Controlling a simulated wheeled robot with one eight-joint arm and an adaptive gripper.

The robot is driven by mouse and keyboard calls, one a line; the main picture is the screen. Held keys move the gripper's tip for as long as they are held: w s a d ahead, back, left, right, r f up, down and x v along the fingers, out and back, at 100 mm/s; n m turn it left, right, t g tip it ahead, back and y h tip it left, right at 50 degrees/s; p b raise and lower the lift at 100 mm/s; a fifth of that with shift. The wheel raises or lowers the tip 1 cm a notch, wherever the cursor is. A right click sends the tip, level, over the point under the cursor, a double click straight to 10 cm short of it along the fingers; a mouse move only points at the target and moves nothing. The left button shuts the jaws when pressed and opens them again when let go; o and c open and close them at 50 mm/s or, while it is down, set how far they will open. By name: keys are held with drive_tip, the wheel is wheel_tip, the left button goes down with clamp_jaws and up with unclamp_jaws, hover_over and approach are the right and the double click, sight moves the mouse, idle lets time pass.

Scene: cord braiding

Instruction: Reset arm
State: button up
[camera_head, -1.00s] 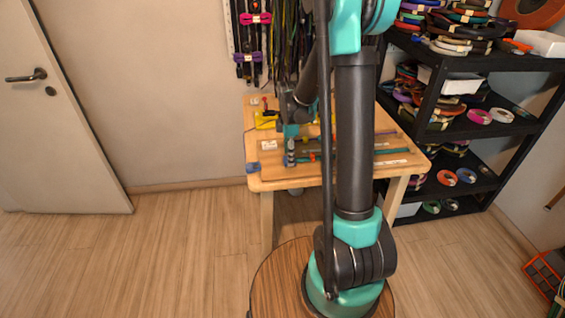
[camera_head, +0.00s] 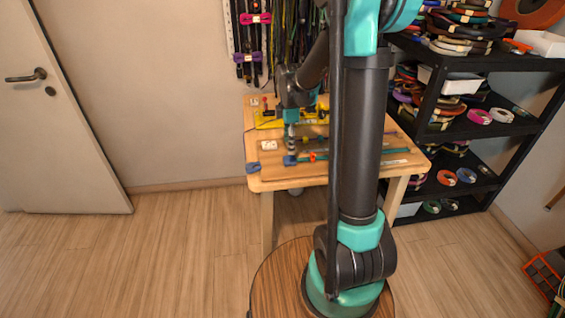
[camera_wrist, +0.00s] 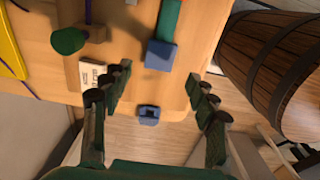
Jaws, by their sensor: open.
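My gripper (camera_head: 290,148) is over the left part of the wooden table (camera_head: 253,178) in the head view. In the wrist view my gripper (camera_wrist: 160,98) shows its two dark fingers spread wide apart, with nothing between them. A blue block (camera_wrist: 160,55) at the end of a green strip lies on the table beyond the fingertips. A smaller blue piece (camera_wrist: 148,114) is at the table edge; it also shows in the head view (camera_head: 253,167). A white labelled block (camera_wrist: 91,74) is near the left finger. My arm hides part of the table's right side in the head view.
A yellow holder (camera_head: 268,119) is at the table's back left. Cords (camera_head: 290,40) hang on the wall behind. A black shelf (camera_head: 480,128) with coiled cords stands right. A wooden barrel (camera_wrist: 275,60) is beside the table. The floor at left is clear.

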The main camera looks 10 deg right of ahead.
idle(0.3)
drive_tip(key=s+d+f+m+t, duration=0.1)
drive_tip(key=s+d+m+t, duration=0.1)
drive_tip(key=s+m, duration=0.7)
drive_tip(key=s+d+f+m+t, duration=0.1)
drive_tip(key=s+d+m+t, duration=0.1)
drive_tip(key=s+m, duration=0.7)
drive_tip(key=s, duration=0.4)
drive_tip(key=shift+f, duration=0.15)
